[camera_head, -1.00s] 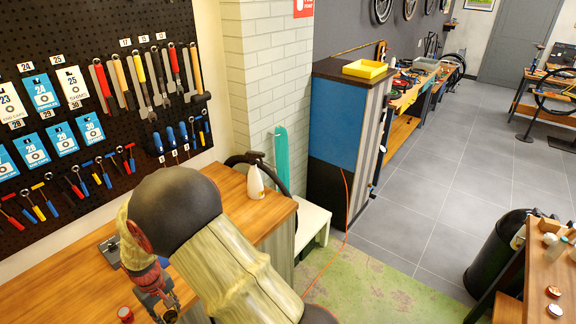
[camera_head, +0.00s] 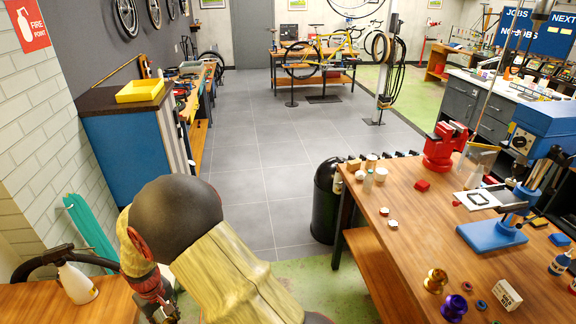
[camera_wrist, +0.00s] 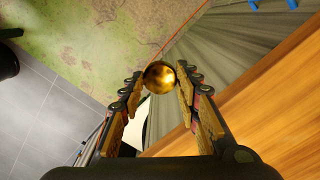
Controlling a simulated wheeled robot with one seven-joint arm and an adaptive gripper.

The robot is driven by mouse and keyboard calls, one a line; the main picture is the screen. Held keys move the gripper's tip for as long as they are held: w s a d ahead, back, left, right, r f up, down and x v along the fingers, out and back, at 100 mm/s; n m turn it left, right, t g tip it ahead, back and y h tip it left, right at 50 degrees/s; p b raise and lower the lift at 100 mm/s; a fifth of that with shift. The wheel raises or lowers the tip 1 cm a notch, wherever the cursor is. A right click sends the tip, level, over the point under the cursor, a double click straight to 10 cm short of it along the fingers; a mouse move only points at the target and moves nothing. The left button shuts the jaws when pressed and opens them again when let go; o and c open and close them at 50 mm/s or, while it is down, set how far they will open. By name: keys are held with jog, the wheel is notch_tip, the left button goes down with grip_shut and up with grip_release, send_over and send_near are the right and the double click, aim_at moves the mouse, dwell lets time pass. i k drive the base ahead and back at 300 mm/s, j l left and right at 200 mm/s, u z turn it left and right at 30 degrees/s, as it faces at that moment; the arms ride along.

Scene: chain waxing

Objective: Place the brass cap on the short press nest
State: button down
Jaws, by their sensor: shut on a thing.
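The brass cap (camera_wrist: 159,77) is a shiny golden round piece held between the fingertips of my gripper (camera_wrist: 160,82) in the wrist view. In the head view my gripper (camera_head: 163,308) is low at left centre, mostly hidden by my own arm, and the cap cannot be made out there. On the right workbench stand a gold spool-shaped piece (camera_head: 436,280) and a purple one (camera_head: 454,307). A blue press-like stand (camera_head: 491,236) is behind them. I cannot tell which piece is the short press nest. My gripper is well left of this bench, apart from it.
The right wooden workbench (camera_head: 400,262) also carries a red vise (camera_head: 444,146), a small white labelled box (camera_head: 507,295) and small jars. A black bin (camera_head: 326,200) stands at its left end. A white bottle (camera_head: 77,283) is on the left bench.

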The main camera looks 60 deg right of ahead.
aim_at(478, 199)
jog(key=z, duration=0.45)
jog(key=i+z, duration=0.1)
jog(key=z, duration=0.4)
jog(key=j+z, duration=0.15)
jog(key=z, duration=0.3)
jog(key=i+j+z, duration=0.1)
jog(key=z, duration=0.8)
jog(key=j+z, duration=0.2)
jog(key=z, duration=0.3)
jog(key=j+z, duration=0.1)
jog(key=z, duration=0.35)
